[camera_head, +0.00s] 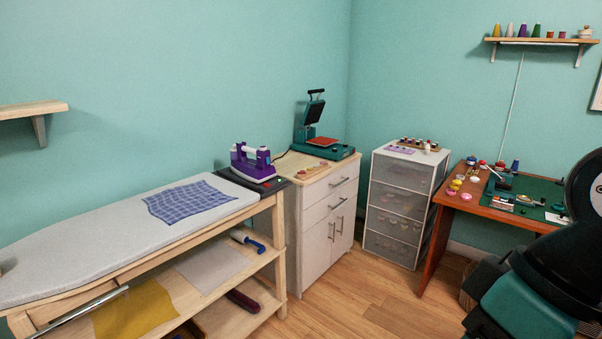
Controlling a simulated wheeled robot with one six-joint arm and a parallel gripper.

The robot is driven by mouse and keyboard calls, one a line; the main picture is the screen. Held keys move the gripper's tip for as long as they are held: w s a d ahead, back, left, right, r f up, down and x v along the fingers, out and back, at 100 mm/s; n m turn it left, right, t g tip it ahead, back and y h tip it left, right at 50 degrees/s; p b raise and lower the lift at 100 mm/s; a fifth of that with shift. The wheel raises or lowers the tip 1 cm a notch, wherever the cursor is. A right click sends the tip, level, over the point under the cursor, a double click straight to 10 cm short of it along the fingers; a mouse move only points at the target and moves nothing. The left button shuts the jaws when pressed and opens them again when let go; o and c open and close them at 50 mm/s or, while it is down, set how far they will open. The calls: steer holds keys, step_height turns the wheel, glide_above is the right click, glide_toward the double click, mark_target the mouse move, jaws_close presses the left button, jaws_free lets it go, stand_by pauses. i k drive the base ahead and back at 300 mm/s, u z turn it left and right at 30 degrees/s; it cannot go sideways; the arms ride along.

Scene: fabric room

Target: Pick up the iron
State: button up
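The iron (252,162) is purple and white. It rests on a dark stand (256,182) at the far right end of the ironing board (95,240). The iron's handle is at its top. Nothing covers the iron. Part of my arm shows at the lower right edge of the view, well away from the iron. My gripper is not in the frame.
A blue checked cloth (190,202) lies on the board. Right of the board stand a white cabinet (328,215) with a green press (318,135), clear drawers (400,205) and a desk (445,198) with small items. The wooden floor (360,295) in front is clear.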

mark_target(251, 171)
steer(key=z, duration=0.4)
steer(key=i, duration=2.7)
steer(key=u, duration=0.95)
steer(key=i, duration=0.65)
steer(key=u, duration=1.35)
steer(key=i, duration=0.55)
steer(key=u, duration=0.4)
